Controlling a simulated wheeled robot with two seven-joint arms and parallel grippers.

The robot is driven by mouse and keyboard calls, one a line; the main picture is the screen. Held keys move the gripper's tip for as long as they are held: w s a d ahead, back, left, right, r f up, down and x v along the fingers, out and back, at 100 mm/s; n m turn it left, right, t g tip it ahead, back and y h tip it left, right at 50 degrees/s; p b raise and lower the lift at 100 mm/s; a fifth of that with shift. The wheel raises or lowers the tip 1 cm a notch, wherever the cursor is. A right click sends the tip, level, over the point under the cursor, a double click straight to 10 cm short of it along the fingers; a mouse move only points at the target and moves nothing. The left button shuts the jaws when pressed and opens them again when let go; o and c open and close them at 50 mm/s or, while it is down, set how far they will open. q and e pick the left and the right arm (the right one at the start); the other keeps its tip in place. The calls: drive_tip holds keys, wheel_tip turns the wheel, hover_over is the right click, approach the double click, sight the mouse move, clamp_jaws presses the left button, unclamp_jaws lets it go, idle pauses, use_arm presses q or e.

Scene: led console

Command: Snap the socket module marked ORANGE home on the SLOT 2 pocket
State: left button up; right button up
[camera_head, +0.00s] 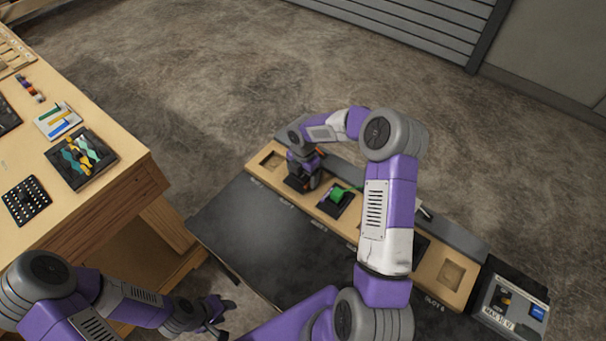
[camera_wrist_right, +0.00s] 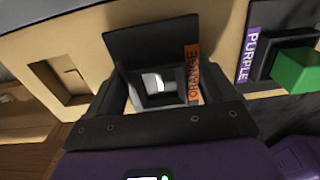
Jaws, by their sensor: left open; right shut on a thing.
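The socket module marked ORANGE (camera_wrist_right: 192,62) is black with an orange label and sits between the two fingers of my right gripper (camera_wrist_right: 163,92), which is shut on it. In the head view my right gripper (camera_head: 302,181) is low over the wooden console strip, between the leftmost pocket and the module with the green block. The pocket beneath is hidden by the gripper and module. I cannot tell whether the module is fully seated or slightly raised. My left gripper (camera_head: 214,312) is open and empty, low at the bottom of the head view, away from the console.
An empty pocket (camera_head: 272,160) lies at the strip's left end. The module marked PURPLE (camera_wrist_right: 247,55) with a green block (camera_head: 338,195) stands beside my right gripper. Another empty pocket (camera_head: 453,273) is near the right end, by a grey box (camera_head: 508,305). A wooden workbench (camera_head: 110,155) stands left.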

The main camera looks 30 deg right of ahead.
drive_tip(key=o, duration=1)
drive_tip(key=shift+c, duration=0.2)
wheel_tip(320, 180, up, 8)
drive_tip(key=shift+f+p, duration=0.15)
drive_tip(key=shift+p, duration=0.55)
